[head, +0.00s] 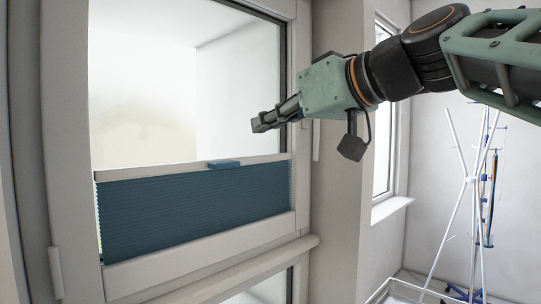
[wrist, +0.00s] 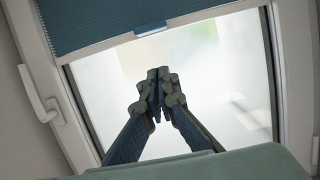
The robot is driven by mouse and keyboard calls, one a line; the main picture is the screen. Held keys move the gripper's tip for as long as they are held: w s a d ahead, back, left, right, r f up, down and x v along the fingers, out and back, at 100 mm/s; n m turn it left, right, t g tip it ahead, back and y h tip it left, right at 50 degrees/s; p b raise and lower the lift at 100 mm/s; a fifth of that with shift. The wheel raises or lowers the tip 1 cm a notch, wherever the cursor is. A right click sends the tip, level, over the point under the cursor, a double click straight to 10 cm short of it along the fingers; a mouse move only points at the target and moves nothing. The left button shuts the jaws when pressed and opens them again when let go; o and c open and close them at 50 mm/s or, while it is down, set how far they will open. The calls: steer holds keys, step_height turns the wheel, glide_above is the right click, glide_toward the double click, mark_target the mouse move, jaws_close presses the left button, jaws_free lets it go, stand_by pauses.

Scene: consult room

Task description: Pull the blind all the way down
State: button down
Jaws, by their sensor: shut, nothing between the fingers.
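The blind (head: 195,208) is blue pleated fabric covering the lower part of the window pane. A pale rail (head: 150,172) runs along its top edge, with a small blue tab (head: 225,164) near the middle. The glass above the rail is uncovered. The wrist view is turned over: the blind (wrist: 100,22) is at the top, with its rail (wrist: 205,17) and tab (wrist: 150,28) below it. My gripper (head: 260,123) is shut and empty, above and right of the tab in the head view. In the wrist view its fingertips (wrist: 159,76) meet below the tab, apart from it.
The pale window frame (head: 70,150) surrounds the pane. A window handle (wrist: 38,98) shows at left in the wrist view. A second window (head: 383,110) and a white stand (head: 472,200) are at right in the head view. The space before the blind looks clear.

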steer(key=f+p+x, duration=0.2)
steer(key=x, duration=0.9)
steer(key=shift+s+d+f, duration=0.15)
steer(key=shift+s+f, duration=0.05)
steer(key=shift+f, duration=0.2)
step_height(320, 180, down, 15)
steer(key=b, duration=1.7)
steer(key=shift+r, duration=0.15)
